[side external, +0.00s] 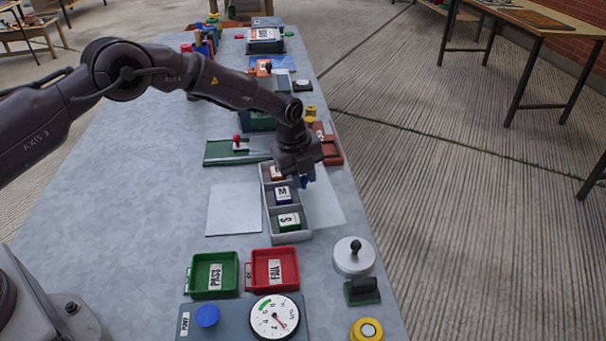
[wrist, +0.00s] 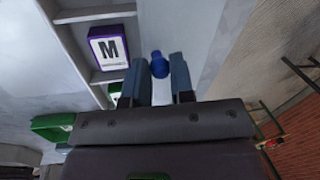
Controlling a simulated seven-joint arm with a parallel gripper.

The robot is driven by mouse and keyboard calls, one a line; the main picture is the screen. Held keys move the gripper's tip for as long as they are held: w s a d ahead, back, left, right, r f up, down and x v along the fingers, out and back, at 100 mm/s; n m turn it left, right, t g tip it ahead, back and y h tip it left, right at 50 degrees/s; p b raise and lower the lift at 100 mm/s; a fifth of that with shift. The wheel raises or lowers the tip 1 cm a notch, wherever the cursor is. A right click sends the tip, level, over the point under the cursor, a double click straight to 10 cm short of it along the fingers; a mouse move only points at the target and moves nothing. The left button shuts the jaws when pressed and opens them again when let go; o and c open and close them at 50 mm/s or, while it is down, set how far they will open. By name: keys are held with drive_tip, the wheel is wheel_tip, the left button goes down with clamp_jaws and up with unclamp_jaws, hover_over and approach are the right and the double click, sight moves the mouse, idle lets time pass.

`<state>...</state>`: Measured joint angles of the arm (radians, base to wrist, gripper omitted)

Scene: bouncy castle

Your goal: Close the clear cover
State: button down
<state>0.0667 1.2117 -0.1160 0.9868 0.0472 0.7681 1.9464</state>
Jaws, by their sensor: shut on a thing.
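A grey tray (side external: 307,237) with three compartments holds an orange box (side external: 277,173), a purple box marked M (side external: 283,195) and a green box marked S (side external: 289,221). The clear cover (side external: 328,208) is a pale see-through panel lying out to the right of the tray, so the boxes are uncovered. My gripper (side external: 304,183) is at the tray's right side, over the cover. In the wrist view, my gripper's fingers (wrist: 159,80) are on either side of a blue knob (wrist: 157,64) at the cover. The exact contact is hard to see.
A flat grey plate (side external: 233,209) lies left of the tray. Green (side external: 214,271) and red (side external: 273,269) bins stand in front of it, with a dial gauge (side external: 274,317) nearer. A round grey base with a black knob (side external: 353,257) is at the front right. The table's right edge is close.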

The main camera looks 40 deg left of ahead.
drive_tip(key=shift+s+a, duration=1.3)
drive_tip(key=shift+s, duration=0.2)
drive_tip(key=shift+s+a, duration=1.3)
drive_tip(key=shift+s, duration=0.15)
drive_tip(key=c, duration=1)
unclamp_jaws()
drive_tip(key=shift+d, duration=0.1)
drive_tip(key=r, duration=0.4)
drive_tip(key=s+a+r, duration=0.1)
drive_tip(key=r, duration=0.3)
drive_tip(key=s+r, duration=0.1)
drive_tip(key=r, duration=0.3)
drive_tip(key=shift+a+r, duration=0.15)
drive_tip(key=shift+r, duration=0.2)
